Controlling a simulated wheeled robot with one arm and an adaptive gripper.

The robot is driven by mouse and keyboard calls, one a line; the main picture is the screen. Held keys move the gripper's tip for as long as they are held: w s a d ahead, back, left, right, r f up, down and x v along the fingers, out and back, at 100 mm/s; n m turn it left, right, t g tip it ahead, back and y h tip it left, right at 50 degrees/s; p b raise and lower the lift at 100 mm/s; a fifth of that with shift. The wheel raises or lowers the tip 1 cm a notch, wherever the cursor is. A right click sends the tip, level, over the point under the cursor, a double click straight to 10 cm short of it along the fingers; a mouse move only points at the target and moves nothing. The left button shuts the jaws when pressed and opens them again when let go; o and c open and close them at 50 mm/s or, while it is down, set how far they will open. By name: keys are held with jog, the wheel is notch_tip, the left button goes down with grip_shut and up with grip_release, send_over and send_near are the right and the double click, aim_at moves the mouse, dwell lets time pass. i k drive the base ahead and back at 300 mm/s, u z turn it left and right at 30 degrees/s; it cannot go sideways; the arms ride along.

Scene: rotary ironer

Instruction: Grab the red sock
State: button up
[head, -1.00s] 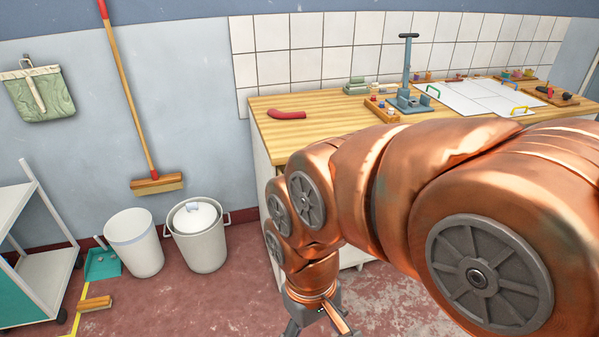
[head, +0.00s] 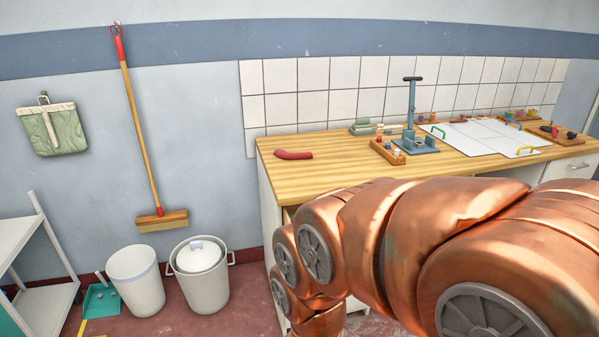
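The red sock (head: 293,155) lies on the left part of the wooden worktop (head: 330,185), near its back edge by the tiled wall. It is small, slightly bent and fully visible. My copper-coloured arm reaches across the lower right and bends down in front of the counter. My gripper is below the picture's lower edge and out of view. Nothing touches the sock.
A white bin (head: 136,280) and a lidded pail (head: 203,285) stand on the floor left. Worktop around the sock is clear.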

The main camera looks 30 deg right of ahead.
aim_at(281, 152)
jog(key=u, duration=3.55)
jog(key=k, duration=2.7)
jog(key=z, duration=1.65)
